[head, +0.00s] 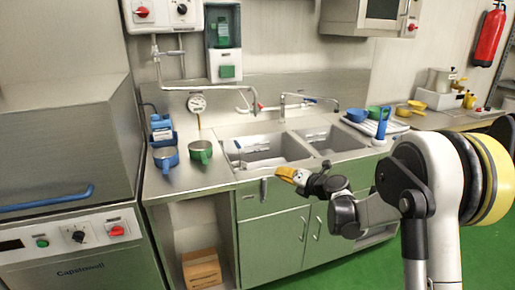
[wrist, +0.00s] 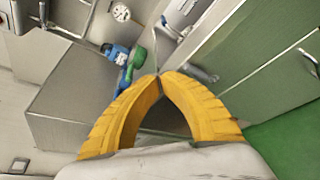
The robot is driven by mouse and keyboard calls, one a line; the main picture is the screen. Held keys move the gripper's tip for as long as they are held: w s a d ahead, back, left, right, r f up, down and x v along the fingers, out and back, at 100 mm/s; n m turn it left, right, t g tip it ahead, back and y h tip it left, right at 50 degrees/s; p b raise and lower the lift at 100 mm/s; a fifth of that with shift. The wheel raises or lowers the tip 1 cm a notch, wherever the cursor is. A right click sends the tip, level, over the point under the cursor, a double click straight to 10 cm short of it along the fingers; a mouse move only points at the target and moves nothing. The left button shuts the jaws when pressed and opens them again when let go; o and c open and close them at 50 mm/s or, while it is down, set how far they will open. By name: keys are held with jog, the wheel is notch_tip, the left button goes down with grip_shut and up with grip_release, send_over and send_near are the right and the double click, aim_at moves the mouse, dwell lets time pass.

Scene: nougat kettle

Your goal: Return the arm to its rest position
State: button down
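My gripper (head: 287,173) is at the end of my arm, in front of the sink counter in the head view. In the wrist view its two yellow fingers (wrist: 160,76) curve together and meet at the tips. Nothing shows held between them. My arm reaches in from the right of the head view, bent and apart from the counter.
The double sink (head: 268,150) is set in the metal counter. A blue pot (head: 166,158) and a green pot (head: 201,151) stand left of it. A grey machine (head: 70,150) is at the left. Green floor (head: 300,262) is open below my arm.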

notch_tip(320, 180, up, 14)
jog(key=s+d+f+m+t+h, duration=0.1)
jog(key=s+d+m+t+h, duration=0.1)
jog(key=d+m+t, duration=0.3)
jog(key=s+d+r+m+h, duration=0.65)
jog(key=s+r+m, duration=0.25)
jog(key=m, duration=0.4)
jog(key=s+d+f+m+g+h, duration=0.1)
jog(key=s+f+m+g+h, duration=0.15)
jog(key=s+m, duration=0.35)
jog(key=s+d+f+m+g+h, duration=0.15)
jog(key=s+f+m, duration=0.25)
jog(key=s, duration=0.4)
jog(key=s+a+f+m+g+y, duration=0.2)
jog(key=s+f, duration=0.4)
jog(key=s, duration=0.3)
jog(key=s+a+f+m+g+y, duration=0.2)
jog(key=s+a+f+g, duration=0.2)
jog(key=s, duration=0.5)
notch_tip(320, 180, down, 3)
jog(key=shift+s+a+r+m+g+y, duration=0.1)
jog(key=shift+s+a+m+g+y, duration=0.25)
jog(key=shift+a, duration=0.65)
